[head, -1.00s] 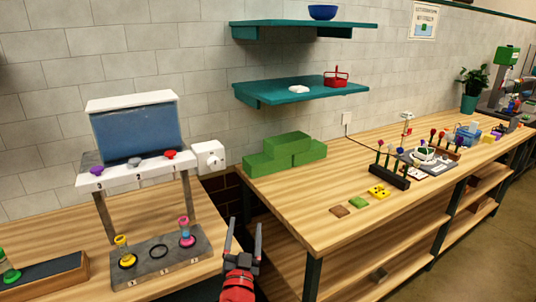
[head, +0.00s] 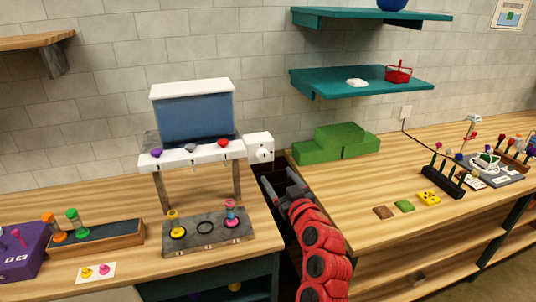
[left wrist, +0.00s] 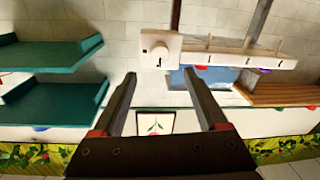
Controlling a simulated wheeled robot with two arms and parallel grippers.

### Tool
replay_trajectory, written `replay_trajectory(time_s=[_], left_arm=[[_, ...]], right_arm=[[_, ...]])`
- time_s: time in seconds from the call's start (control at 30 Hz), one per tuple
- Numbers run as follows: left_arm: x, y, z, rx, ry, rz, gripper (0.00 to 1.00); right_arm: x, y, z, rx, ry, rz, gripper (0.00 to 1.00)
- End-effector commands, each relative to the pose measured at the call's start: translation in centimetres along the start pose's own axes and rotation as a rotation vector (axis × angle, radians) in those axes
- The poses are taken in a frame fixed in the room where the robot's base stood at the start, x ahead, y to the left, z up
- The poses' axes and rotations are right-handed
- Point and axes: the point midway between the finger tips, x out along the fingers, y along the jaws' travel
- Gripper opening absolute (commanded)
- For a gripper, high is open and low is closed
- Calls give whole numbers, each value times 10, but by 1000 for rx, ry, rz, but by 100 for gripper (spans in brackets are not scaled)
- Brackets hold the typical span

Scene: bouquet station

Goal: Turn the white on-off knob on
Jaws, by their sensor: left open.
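The white on-off knob (head: 263,154) is on the front of a white box (head: 258,142) at the right end of the dispenser's white panel. The knob also shows in the left wrist view (left wrist: 159,51), beyond and between the fingertips. A small dark mark shows on it, but I cannot tell its setting. My left gripper (head: 280,183) is open and empty, just below and right of the box in the head view, apart from the knob. Its two fingers (left wrist: 160,74) point toward the box. My right gripper is not in view.
The dispenser has a blue tank (head: 195,117) and a grey base (head: 208,237) with colored vials. Green blocks (head: 337,144) stand on the right bench, and teal shelves (head: 362,84) hang above. A gap separates the two benches below my left gripper.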

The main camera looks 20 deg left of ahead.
Motion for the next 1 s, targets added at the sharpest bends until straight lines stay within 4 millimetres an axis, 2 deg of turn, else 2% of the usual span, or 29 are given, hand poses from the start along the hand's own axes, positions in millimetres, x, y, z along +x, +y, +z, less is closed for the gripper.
replay_trajectory(time_s=[0.03, 0.2, 0.4, 0.6, 0.87, 1.0], left_arm=[[14, -1, -5, 3, -2, -4, 76], [53, 0, -6, 3, 1, -2, 76], [84, 1, -4, 1, 2, 2, 76], [96, 0, 0, 2, -1, 1, 76], [96, 1, 0, 0, 0, 3, 76], [96, 1, 0, 0, 0, 3, 50]], right_arm=[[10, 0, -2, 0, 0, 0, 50], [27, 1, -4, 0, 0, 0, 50], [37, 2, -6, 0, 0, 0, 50], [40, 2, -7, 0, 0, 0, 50], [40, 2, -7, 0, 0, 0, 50], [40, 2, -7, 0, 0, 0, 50]])
